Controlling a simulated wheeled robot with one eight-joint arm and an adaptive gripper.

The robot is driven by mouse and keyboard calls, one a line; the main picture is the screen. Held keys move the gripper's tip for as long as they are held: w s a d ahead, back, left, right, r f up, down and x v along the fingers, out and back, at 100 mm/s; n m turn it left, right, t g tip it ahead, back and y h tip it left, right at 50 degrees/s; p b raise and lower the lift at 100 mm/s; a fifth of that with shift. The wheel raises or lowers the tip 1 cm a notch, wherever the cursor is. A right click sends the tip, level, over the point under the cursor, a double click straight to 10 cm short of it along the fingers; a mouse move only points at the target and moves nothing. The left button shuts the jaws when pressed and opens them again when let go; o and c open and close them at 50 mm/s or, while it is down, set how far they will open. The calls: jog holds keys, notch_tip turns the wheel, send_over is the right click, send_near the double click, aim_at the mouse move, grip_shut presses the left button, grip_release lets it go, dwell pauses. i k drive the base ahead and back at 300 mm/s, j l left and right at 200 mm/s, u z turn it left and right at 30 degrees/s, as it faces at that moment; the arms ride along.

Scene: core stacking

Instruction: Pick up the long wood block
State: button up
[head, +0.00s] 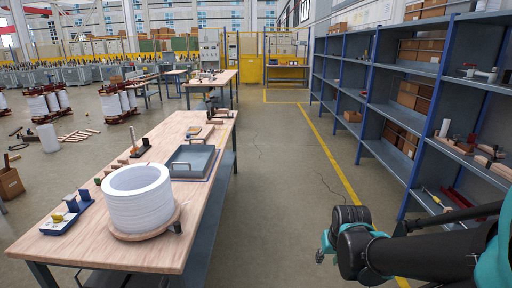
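Several wood pieces show, and I cannot tell for sure which is the long wood block. A flat tan piece (200,132) lies on the near workbench (150,240), behind the grey metal tray. Small wood pieces (123,163) stand in a row left of the tray. More wood blocks (491,164) lie on the right shelf, and long thin pieces (78,135) lie on the floor at far left. My gripper (322,252) is at lower right, over the floor and well apart from the workbench. Its fingers are small and partly hidden by my wrist, so its opening is unclear.
A large white ring-shaped stack (140,205) on a round wood base takes up the bench's near end. The grey tray (190,162) and a blue holder (66,216) are beside it. Blue shelving (372,85) lines the right.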

aim_at(207, 130)
jog(key=i, duration=1.9)
jog(key=i+l+u, duration=0.1)
jog(key=i+u, duration=0.35)
jog(key=i+l+u, duration=0.35)
jog(key=i+u, duration=0.15)
jog(key=i+l+u, duration=0.9)
jog(key=l, duration=0.3)
